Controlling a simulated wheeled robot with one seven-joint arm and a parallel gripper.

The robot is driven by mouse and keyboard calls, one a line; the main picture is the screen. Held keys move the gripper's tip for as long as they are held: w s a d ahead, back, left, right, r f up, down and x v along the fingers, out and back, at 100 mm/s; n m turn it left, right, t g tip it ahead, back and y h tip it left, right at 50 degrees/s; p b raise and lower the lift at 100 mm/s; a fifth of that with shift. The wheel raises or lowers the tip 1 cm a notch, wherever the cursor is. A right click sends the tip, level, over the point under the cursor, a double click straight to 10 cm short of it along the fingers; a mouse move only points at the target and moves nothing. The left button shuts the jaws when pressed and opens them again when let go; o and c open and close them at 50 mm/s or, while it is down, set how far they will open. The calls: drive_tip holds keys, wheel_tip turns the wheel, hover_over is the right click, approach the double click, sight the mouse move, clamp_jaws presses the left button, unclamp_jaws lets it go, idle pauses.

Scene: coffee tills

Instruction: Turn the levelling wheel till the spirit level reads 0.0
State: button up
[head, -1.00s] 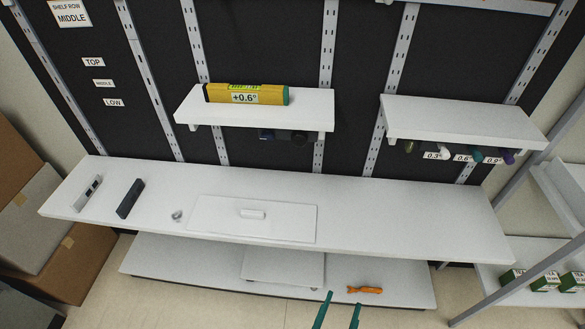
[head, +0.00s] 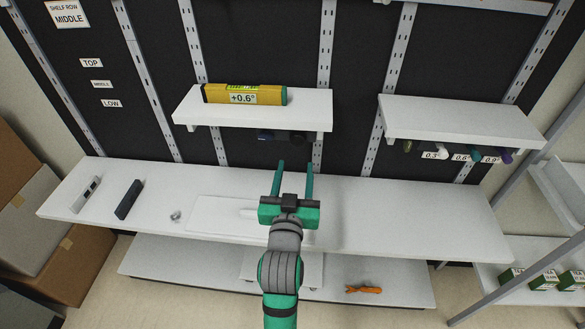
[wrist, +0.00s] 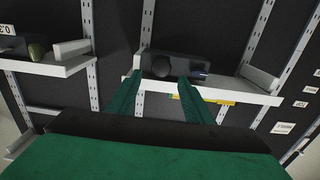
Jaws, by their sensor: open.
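A yellow spirit level (head: 244,94) lies on the middle wall shelf, and its display reads +0.6°. In the wrist view a yellow strip of it (wrist: 205,99) shows past the shelf edge. Under that shelf is a dark round knob, which looks like the levelling wheel (head: 298,138); it also shows in the wrist view (wrist: 162,67). A dark part with a blue patch (head: 265,136) sits to its left. My gripper (head: 295,166) is open and empty, with its two green fingers pointing up just below the knob. In the wrist view the knob appears between the fingertips (wrist: 160,78).
The right shelf (head: 460,120) has several coloured pegs under it, with labels 0.3, 0.6 and 0.9. The long white counter (head: 400,205) carries a dark block (head: 129,199) and a flat white panel (head: 215,212). An orange tool (head: 363,290) lies on the low shelf.

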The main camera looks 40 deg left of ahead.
sight(297, 142)
drive_tip(key=x, duration=0.8)
drive_tip(key=shift+w+a+r, duration=0.15)
drive_tip(key=shift+a+r, duration=0.15)
drive_tip(key=shift+a, duration=0.1)
drive_tip(key=shift+w+a, duration=0.25)
drive_tip(key=shift+w, duration=0.1)
drive_tip(key=shift+c, duration=0.4)
drive_tip(key=shift+s, duration=0.1)
drive_tip(key=c, duration=0.6)
drive_tip(key=shift+o, duration=0.2)
